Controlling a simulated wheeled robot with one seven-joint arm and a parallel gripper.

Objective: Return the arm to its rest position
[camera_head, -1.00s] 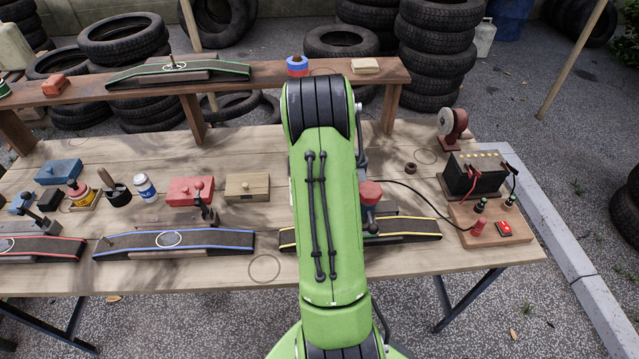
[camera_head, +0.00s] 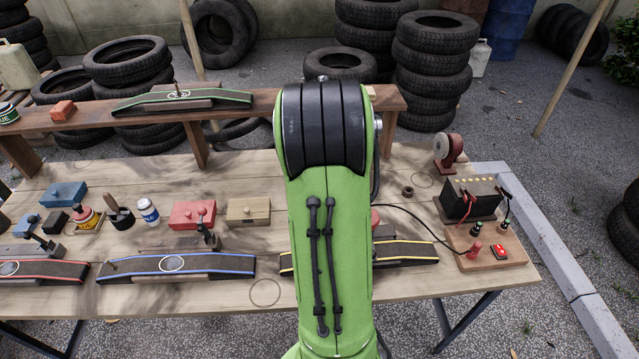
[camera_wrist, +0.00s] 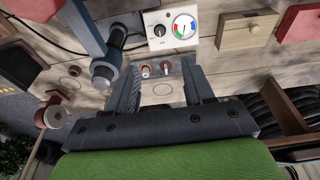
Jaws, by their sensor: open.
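My green arm (camera_head: 330,230) rises through the middle of the head view and hides part of the bench and shelf behind it. My gripper is hidden in the head view. In the wrist view my gripper (camera_wrist: 161,82) has its two dark fingers apart with nothing held between them.
The wooden bench (camera_head: 265,292) carries belt strips, a wooden box (camera_head: 248,210), a red box (camera_head: 192,214) and a battery (camera_head: 470,200). A raised shelf (camera_head: 100,118) runs behind. A gauge box (camera_wrist: 180,28) shows in the wrist view. Tyres (camera_head: 437,60) stand behind.

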